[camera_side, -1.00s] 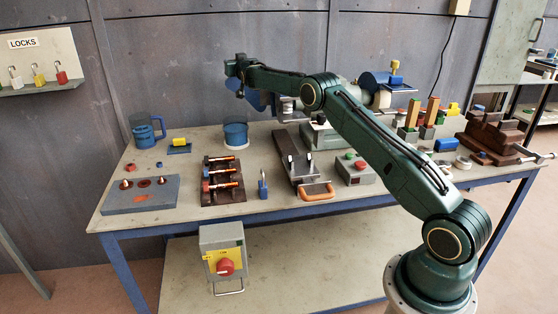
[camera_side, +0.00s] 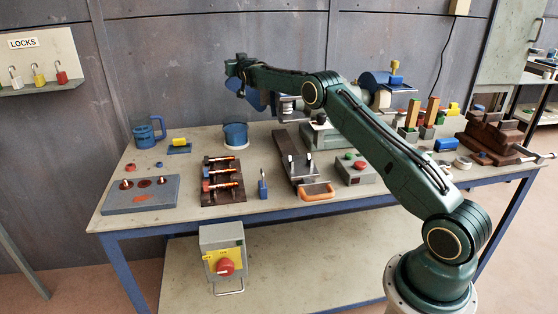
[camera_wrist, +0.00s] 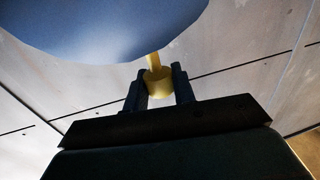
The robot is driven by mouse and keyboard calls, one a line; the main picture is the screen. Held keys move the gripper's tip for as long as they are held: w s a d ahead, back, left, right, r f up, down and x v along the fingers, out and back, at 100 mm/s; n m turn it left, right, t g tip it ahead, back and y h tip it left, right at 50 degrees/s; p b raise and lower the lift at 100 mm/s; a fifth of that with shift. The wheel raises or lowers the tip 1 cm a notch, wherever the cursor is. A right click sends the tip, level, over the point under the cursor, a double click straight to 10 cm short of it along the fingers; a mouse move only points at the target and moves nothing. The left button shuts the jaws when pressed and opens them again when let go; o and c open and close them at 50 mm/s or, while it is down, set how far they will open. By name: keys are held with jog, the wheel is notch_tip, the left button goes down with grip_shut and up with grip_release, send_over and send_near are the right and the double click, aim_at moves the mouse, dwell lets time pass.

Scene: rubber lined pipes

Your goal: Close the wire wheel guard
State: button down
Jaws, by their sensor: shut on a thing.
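In the wrist view, my gripper (camera_wrist: 159,80) is shut on a yellow knob (camera_wrist: 159,88), with one dark finger on each side. The knob's stem runs up to the blue guard (camera_wrist: 110,28), which fills the upper left. In the side view, a blue curved part (camera_side: 257,101), seemingly this guard, shows under the end of my arm, left of the pale wheel end (camera_side: 287,104) of the machine. It stands out from the wheel. The knob and fingertips cannot be made out in the side view. My forearm hides part of the machine.
A second blue guard (camera_side: 370,80) with a yellow knob (camera_side: 396,67) is at the machine's right end. A blue tub (camera_side: 236,136), a blue jug (camera_side: 145,132) and a rack of red-orange rods (camera_side: 222,182) stand on the bench. The wall is close behind.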

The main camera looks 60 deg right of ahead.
jog(key=shift+s, duration=0.15)
jog(key=shift+s+a+n+t+y, duration=0.4)
jog(key=shift+s+n+t+y, duration=0.25)
jog(key=shift+y, duration=0.35)
jog(key=shift+s+a+n+t+y, duration=0.4)
jog(key=shift+n+y, duration=0.35)
jog(key=shift+y, duration=0.25)
jog(key=c, duration=1.2)
grip_release()
jog(key=shift+o, duration=0.2)
jog(key=shift+s, duration=0.2)
jog(key=v, duration=0.7)
jog(key=shift+s+a, duration=0.1)
